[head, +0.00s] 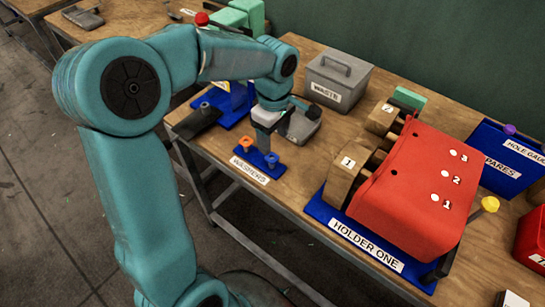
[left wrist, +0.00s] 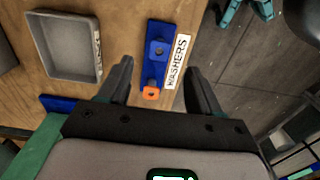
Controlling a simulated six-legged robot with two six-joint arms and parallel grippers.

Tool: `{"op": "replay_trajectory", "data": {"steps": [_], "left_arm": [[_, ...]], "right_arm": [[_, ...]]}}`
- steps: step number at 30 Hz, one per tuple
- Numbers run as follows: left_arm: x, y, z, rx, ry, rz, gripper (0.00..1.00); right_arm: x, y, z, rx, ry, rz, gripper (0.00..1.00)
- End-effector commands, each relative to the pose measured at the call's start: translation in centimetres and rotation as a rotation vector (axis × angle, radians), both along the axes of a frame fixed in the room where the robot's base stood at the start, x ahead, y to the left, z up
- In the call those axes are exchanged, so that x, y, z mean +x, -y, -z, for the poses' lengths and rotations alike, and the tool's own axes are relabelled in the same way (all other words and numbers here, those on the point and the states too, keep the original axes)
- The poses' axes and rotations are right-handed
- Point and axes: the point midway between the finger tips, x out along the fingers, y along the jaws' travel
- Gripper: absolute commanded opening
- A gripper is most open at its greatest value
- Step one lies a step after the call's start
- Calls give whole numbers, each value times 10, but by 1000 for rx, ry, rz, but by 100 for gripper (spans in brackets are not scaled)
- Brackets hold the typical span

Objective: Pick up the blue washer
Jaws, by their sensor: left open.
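The blue washer (head: 271,159) sits on the right end of a small blue holder (head: 258,167) labelled WASHERS, at the table's front edge. An orange washer (head: 246,142) sits at its other end. In the left wrist view the blue washer (left wrist: 158,49) is at the far end of the holder (left wrist: 159,28), and the orange washer (left wrist: 151,93) is nearer the gripper. My left gripper (head: 264,141) is above the holder, open and empty. In the left wrist view its fingers (left wrist: 160,66) straddle the holder in the picture, apart from both washers. My right gripper is not visible.
A red press cover (head: 412,195) on a blue HOLDER ONE base (head: 325,209) stands to the right. A dark tool (head: 205,115) lies left of the holder.

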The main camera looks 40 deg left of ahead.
Motion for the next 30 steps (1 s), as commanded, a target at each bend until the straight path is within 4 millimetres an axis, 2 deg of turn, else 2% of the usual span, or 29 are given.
{"op": "replay_trajectory", "data": {"steps": [7, 15, 30], "left_arm": [[1, -1, 21, 0, -3, 0, 64], [1, -6, 61, 0, -3, 1, 64], [1, -5, 67, 0, 0, 1, 64]], "right_arm": [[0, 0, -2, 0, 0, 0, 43], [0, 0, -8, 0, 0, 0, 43], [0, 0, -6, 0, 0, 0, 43]]}}
